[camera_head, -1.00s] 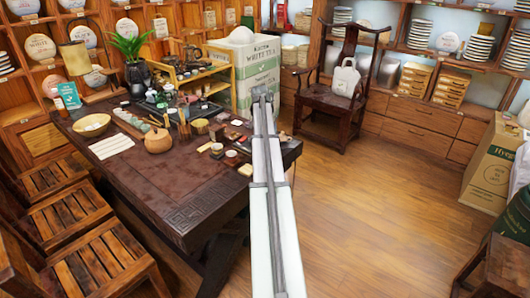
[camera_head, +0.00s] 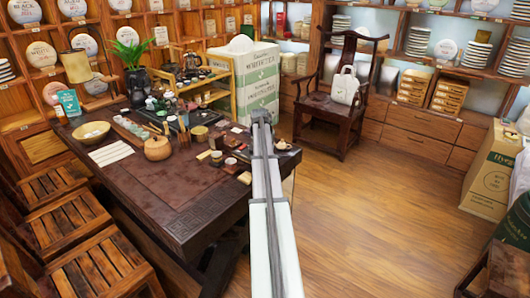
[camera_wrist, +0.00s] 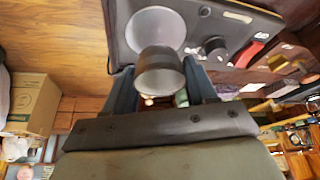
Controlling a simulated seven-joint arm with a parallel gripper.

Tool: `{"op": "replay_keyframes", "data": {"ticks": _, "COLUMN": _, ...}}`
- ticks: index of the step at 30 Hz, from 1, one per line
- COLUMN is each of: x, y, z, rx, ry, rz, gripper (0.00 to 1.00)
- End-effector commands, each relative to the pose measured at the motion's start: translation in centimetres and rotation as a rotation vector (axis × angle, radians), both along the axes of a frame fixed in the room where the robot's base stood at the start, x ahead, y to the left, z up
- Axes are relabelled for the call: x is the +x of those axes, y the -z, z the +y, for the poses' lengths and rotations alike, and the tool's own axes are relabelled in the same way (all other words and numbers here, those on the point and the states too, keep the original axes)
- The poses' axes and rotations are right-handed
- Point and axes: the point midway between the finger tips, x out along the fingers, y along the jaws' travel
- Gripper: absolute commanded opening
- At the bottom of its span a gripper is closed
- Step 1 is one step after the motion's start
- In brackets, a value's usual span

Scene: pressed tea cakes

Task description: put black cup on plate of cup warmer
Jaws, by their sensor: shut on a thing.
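In the wrist view, my gripper (camera_wrist: 160,88) is shut on the black cup (camera_wrist: 160,76), which sits between its two dark fingers with its grey inside showing. Beyond the cup is a dark slab that looks like the cup warmer (camera_wrist: 128,22), with a pale round plate (camera_wrist: 158,26) on it. The cup overlaps the near edge of the plate in this view. I cannot tell the height between them.
In the wrist view, a small dark round thing (camera_wrist: 215,48) and a red thing (camera_wrist: 247,54) lie beside the plate. In the head view, the dark table (camera_head: 165,195) holds a lidded pot (camera_head: 157,148), a bowl (camera_head: 91,131) and several small items.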

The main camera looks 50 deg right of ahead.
Motion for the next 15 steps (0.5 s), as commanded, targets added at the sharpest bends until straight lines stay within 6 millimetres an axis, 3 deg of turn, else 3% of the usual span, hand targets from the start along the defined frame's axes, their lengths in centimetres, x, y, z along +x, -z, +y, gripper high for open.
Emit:
{"op": "replay_keyframes", "data": {"ticks": 6, "x": 0.0, "y": 2.4, "z": 0.0, "rx": 0.001, "ry": 0.000, "rz": 0.000, "gripper": 0.27}}
{"op": "replay_keyframes", "data": {"ticks": 15, "x": 0.0, "y": 2.5, "z": 0.0, "rx": 0.000, "ry": 0.000, "rz": 0.000, "gripper": 0.27}}
